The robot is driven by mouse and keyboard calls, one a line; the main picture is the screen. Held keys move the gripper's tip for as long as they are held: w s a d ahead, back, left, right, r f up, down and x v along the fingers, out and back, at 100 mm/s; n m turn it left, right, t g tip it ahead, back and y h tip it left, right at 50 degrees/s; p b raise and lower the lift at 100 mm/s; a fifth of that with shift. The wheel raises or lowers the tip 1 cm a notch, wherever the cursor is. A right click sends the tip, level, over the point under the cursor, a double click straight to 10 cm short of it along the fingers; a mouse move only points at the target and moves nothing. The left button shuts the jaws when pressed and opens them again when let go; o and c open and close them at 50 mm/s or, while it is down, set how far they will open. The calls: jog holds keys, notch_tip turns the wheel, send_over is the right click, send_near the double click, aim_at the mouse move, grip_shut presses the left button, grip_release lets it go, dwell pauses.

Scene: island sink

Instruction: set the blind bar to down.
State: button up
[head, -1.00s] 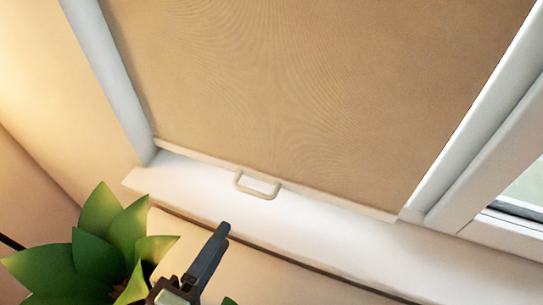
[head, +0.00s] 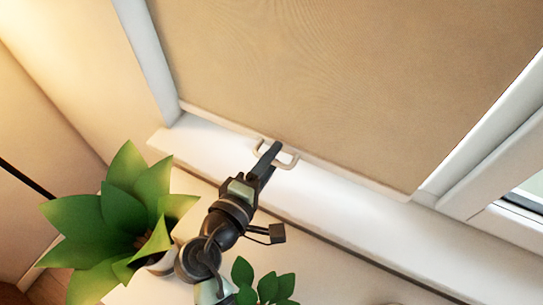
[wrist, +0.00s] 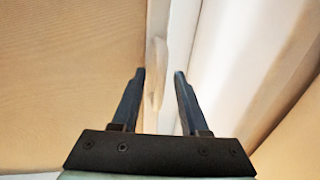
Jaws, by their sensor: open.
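The tan blind (head: 340,80) hangs low over the window, with its pale bottom bar (head: 345,174) close above the white sill. A small pale loop handle (head: 289,163) sticks out from the middle of the bar. My gripper (head: 275,150) is at the handle, its dark fingers overlapping the left part of the loop in the head view. In the wrist view my gripper (wrist: 160,74) is open, and the pale handle (wrist: 155,72) shows between the two fingertips. I cannot tell whether a finger touches it.
A large leafy green plant (head: 120,215) stands left of my arm. A smaller plant (head: 265,283) is below it, near my wrist. The white sill (head: 380,220) is clear to the right. White window frame edges (head: 150,60) flank the blind.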

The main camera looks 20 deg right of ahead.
jog(key=shift+d, duration=0.1)
grip_shut()
dwell(1.4)
